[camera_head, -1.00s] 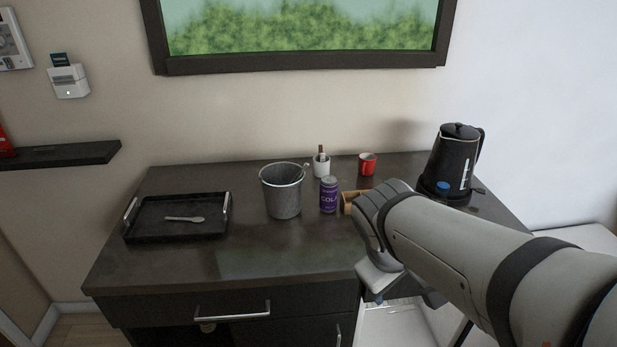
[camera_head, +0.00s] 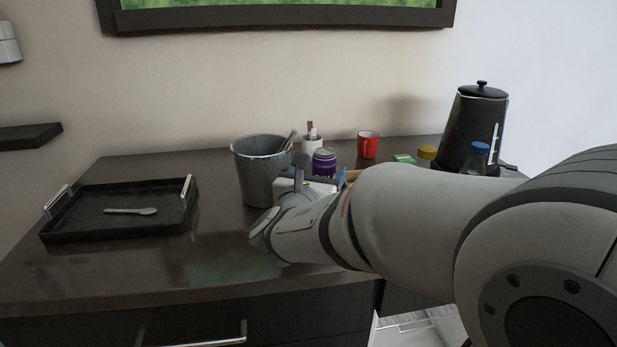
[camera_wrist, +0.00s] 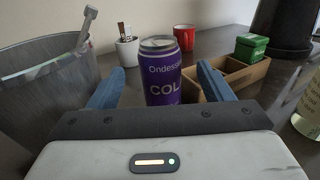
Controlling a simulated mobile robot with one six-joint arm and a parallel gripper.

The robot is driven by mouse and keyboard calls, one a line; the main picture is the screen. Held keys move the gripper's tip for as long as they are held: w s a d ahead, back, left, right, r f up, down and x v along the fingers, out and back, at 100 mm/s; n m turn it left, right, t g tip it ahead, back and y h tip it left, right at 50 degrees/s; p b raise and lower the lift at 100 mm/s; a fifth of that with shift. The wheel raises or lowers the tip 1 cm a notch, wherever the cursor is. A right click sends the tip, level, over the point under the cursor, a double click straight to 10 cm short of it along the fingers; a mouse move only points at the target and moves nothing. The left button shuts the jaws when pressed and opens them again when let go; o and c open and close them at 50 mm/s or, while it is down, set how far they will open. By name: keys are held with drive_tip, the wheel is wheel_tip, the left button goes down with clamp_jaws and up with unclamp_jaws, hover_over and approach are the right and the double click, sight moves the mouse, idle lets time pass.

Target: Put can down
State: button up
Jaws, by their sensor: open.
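A purple cola can (camera_head: 324,162) stands upright on the dark vanity top, just right of the grey metal bucket (camera_head: 262,172). In the wrist view the can (camera_wrist: 163,78) is straight ahead, between my gripper's two blue fingers. My gripper (camera_wrist: 158,90) is open, with one finger on each side of the can and a visible gap to the left and right. Whether a finger touches the can's far side cannot be told. In the head view my wrist hides the can's lower part and most of the fingers.
The bucket (camera_wrist: 45,85) is close beside my left finger. A wooden box (camera_wrist: 232,76) with a green tin (camera_wrist: 251,47) is at right. A white cup (camera_head: 312,142), red mug (camera_head: 368,145) and black kettle (camera_head: 473,130) stand behind. A tray (camera_head: 70,233) holds a spoon (camera_head: 131,211).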

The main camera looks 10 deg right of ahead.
drive_tip(key=b+x, duration=0.1)
drive_tip(key=x, duration=0.6)
drive_tip(key=shift+s, duration=0.1)
drive_tip(key=shift+c, duration=0.5)
drive_tip(key=c, duration=1.2)
